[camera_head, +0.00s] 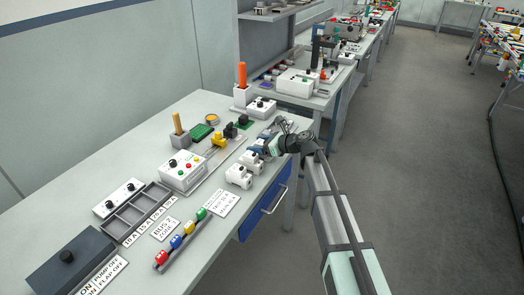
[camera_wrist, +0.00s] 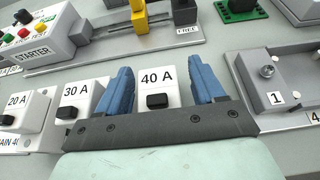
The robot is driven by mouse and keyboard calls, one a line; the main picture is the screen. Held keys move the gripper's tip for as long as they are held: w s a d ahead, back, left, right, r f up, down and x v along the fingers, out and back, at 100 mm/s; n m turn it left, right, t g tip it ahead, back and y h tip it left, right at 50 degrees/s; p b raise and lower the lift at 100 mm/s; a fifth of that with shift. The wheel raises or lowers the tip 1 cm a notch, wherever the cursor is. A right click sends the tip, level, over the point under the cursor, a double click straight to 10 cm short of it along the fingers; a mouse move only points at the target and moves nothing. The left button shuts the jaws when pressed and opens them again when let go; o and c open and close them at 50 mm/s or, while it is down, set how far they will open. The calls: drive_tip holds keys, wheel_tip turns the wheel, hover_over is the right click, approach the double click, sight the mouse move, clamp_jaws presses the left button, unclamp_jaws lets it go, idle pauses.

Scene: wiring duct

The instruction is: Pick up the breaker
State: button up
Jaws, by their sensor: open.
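Three white breakers with black switches stand in a row in the wrist view, labelled 20 A (camera_wrist: 20,103), 30 A (camera_wrist: 75,91) and 40 A (camera_wrist: 157,78). The task does not say which breaker it means. My gripper (camera_wrist: 160,70) is open, with one blue finger on each side of the 40 A breaker. I cannot tell whether the fingers touch it; its lower part is hidden behind my gripper. In the head view, my gripper (camera_head: 267,150) is at the right edge of the bench, beyond two visible white breakers (camera_head: 239,177).
A starter box (camera_wrist: 38,35) and a rail with yellow and black parts (camera_wrist: 125,50) lie behind the breakers. A grey fixture marked 1 (camera_wrist: 268,85) stands close to the right finger. An empty divided tray (camera_head: 137,213) is nearer on the bench.

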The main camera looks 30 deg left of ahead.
sight(258, 141)
drive_tip(key=shift+a+f, duration=0.1)
drive_tip(key=shift+a, duration=0.05)
drive_tip(key=c, duration=1.1)
wheel_tip(258, 141, up, 9)
drive_tip(key=shift+r, duration=0.2)
drive_tip(key=s+a+g, duration=0.1)
drive_tip(key=s+a, duration=0.4)
drive_tip(key=s+a+n, duration=0.1)
drive_tip(key=s+a, duration=0.4)
drive_tip(key=a, duration=0.1)
drive_tip(key=s+a+f+n+g, duration=0.1)
drive_tip(key=s+a, duration=0.4)
drive_tip(key=a, duration=0.1)
drive_tip(key=shift+s+g, duration=0.3)
drive_tip(key=shift+s, duration=0.05)
drive_tip(key=shift+w+a+r+m+t, duration=0.15)
drive_tip(key=shift+w+m+t, duration=0.25)
drive_tip(key=shift+w, duration=0.2)
drive_tip(key=shift+w+a+r+m+t, duration=0.1)
drive_tip(key=shift+w+a+m+t, duration=0.15)
drive_tip(key=shift+w+t, duration=0.3)
drive_tip(key=shift+w+a+r+m+t, duration=0.1)
drive_tip(key=shift+w+m+t, duration=0.25)
drive_tip(key=shift+w, duration=0.35)
